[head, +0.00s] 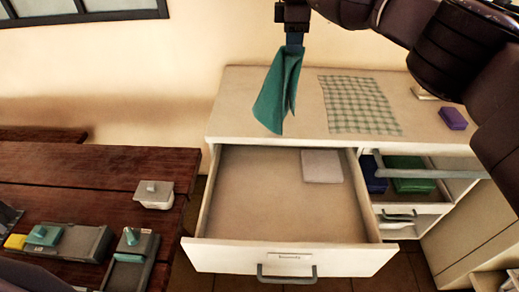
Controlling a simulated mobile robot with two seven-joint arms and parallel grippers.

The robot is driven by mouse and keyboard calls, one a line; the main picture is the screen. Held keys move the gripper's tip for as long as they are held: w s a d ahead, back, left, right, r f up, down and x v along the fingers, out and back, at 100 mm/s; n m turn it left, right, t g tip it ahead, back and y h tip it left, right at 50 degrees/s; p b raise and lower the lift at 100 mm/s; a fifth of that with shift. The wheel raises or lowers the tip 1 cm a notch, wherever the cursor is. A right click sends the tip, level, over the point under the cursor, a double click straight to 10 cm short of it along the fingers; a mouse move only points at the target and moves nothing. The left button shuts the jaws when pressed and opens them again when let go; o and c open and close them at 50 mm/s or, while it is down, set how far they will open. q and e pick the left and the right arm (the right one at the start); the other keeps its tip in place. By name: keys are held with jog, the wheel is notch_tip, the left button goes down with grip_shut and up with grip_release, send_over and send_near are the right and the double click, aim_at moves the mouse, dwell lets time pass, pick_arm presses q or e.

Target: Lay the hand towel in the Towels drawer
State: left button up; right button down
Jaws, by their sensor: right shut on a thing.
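A teal hand towel (279,88) hangs folded from my right gripper (294,36), which is shut on its top end. The towel hangs in front of the wall and the counter's back left, above and behind the open drawer. The drawer (225,254) is pulled far out, with a label too small to read surely and a dark handle on its front. A pale folded cloth or block (322,166) lies at its back right; the rest of its floor is bare. My left gripper is not in view.
A checked cloth (360,104) and a purple block (453,118) lie on the white counter (240,120). An open compartment at right holds a green item (412,180). The wooden table (85,175) at left carries a lidded grey box (154,194) and trays (85,242).

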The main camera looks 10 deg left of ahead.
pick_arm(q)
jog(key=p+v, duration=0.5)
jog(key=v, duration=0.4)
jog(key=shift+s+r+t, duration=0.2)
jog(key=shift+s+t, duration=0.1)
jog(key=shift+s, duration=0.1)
pick_arm(e)
jog(key=s+a+f, duration=0.4)
jog(key=s+f, duration=0.8)
jog(key=s, duration=0.3)
jog(key=shift+a, duration=0.15)
